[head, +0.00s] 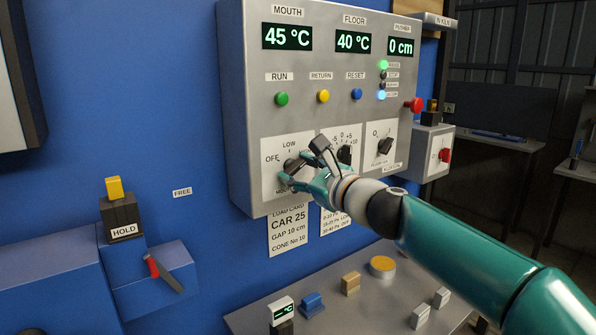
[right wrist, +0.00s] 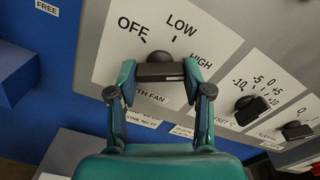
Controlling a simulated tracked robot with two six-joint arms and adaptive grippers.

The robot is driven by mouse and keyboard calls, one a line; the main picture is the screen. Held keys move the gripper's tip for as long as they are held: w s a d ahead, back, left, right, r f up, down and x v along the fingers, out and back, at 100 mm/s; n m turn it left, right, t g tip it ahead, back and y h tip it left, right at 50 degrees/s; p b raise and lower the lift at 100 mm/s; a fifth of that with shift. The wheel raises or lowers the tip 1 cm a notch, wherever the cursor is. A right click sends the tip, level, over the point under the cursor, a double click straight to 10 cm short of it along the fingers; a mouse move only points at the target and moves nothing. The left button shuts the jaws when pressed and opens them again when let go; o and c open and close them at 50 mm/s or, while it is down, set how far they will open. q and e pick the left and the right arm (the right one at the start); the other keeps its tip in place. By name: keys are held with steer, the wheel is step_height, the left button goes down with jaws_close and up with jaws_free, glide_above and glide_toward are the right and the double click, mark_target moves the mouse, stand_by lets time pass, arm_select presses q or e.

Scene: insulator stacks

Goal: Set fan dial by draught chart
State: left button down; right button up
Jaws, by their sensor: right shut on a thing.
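The fan dial (head: 291,165) is a black knob on a white plate low on the grey control panel, marked OFF, LOW and HIGH. My right gripper (head: 286,177) is shut on this knob. In the right wrist view the teal fingers (right wrist: 160,78) sit on either side of the fan dial (right wrist: 158,70). The knob's bar lies across between the fingertips, and I cannot tell which mark it points to. The draught chart (head: 331,224) hangs below the panel, partly hidden behind my right arm, with Pa ranges too small to read fully. My left gripper is not in view.
The panel (head: 240,110) shows 45 °C, 40 °C and 0 cm. Two more dials (head: 344,154) (head: 385,145) are right of the fan dial. A load card (head: 289,230) reads CAR 25. A red button (head: 414,105) is at the panel's right. A bench (head: 335,310) holds small blocks.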

steer(key=shift+f+n, duration=0.15)
steer(key=shift+n, duration=0.15)
steer(key=n+b, duration=0.2)
steer(key=n, duration=0.3)
steer(key=n+b, duration=0.2)
steer(key=n, duration=0.4)
steer(key=shift+a+f, duration=0.15)
steer(key=shift+f, duration=0.05)
stand_by(0.4)
steer(key=o, duration=1.2)
steer(key=shift+r, duration=0.1)
steer(key=shift+c, duration=0.2)
steer(key=shift+s+d+r, duration=0.1)
steer(key=shift+d+r, duration=0.1)
